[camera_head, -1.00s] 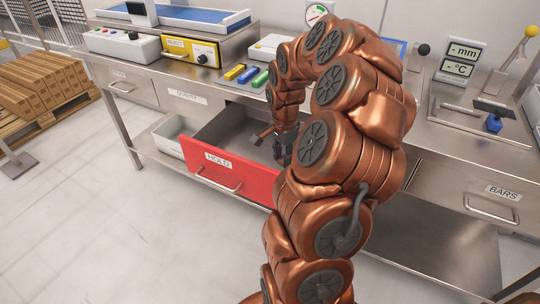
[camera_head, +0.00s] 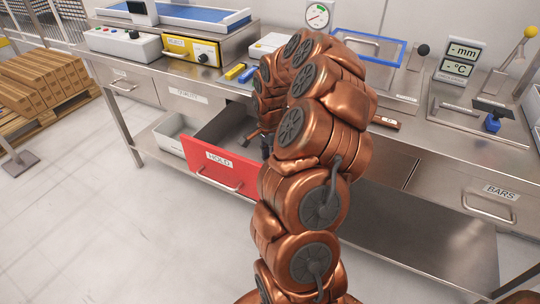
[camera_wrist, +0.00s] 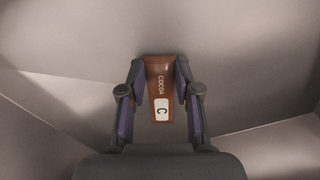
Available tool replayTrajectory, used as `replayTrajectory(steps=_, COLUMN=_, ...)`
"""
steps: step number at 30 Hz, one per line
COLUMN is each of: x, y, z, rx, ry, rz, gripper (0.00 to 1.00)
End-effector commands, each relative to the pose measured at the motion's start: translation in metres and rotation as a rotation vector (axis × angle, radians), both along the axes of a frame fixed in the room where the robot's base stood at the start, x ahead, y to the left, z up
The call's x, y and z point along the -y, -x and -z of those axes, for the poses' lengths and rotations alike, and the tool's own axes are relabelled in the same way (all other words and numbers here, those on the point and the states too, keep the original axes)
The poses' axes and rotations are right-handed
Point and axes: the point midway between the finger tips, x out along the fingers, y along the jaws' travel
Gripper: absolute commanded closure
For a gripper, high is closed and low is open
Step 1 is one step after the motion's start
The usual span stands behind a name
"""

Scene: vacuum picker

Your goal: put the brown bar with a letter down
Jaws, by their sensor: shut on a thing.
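The brown bar (camera_wrist: 159,80) shows in the wrist view with the word COCOA and a white label with the letter C. My gripper (camera_wrist: 160,108) is shut on it, one finger on each side. Around it is bare grey metal. In the head view my gripper is mostly hidden behind my arm, at the open red-fronted HOLD drawer (camera_head: 226,170). A small end of the held bar (camera_head: 250,137) seems to show left of my arm. I cannot tell its height above the drawer floor.
Another brown bar (camera_head: 385,122) lies on the steel worktop right of my arm. Yellow and blue blocks (camera_head: 236,71) lie behind the drawer. The shut BARS drawer (camera_head: 490,207) is at right. A white tray (camera_head: 172,135) stands left of the HOLD drawer.

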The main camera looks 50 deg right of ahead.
Motion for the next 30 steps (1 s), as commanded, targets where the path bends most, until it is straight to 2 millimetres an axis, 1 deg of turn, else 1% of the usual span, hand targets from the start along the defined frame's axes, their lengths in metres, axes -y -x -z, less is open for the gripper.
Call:
replayTrajectory(steps=6, x=0.0, y=0.0, z=0.004, rx=-0.001, ry=0.0, rz=0.0, gripper=1.0)
replayTrajectory(steps=7, x=0.0, y=0.0, z=0.004, rx=-0.001, ry=0.0, rz=0.0, gripper=0.67)
replayTrajectory(steps=14, x=0.0, y=0.0, z=0.003, rx=-0.001, ry=-0.001, rz=0.0, gripper=0.43)
replayTrajectory(steps=25, x=-0.001, y=0.0, z=0.001, rx=-0.001, ry=-0.001, rz=-0.001, gripper=0.43)
replayTrajectory(steps=28, x=0.0, y=0.0, z=-0.006, rx=0.0, ry=0.0, rz=0.0, gripper=0.43)
replayTrajectory(steps=30, x=0.0, y=0.0, z=-0.015, rx=-0.002, ry=0.001, rz=-0.001, gripper=0.43)
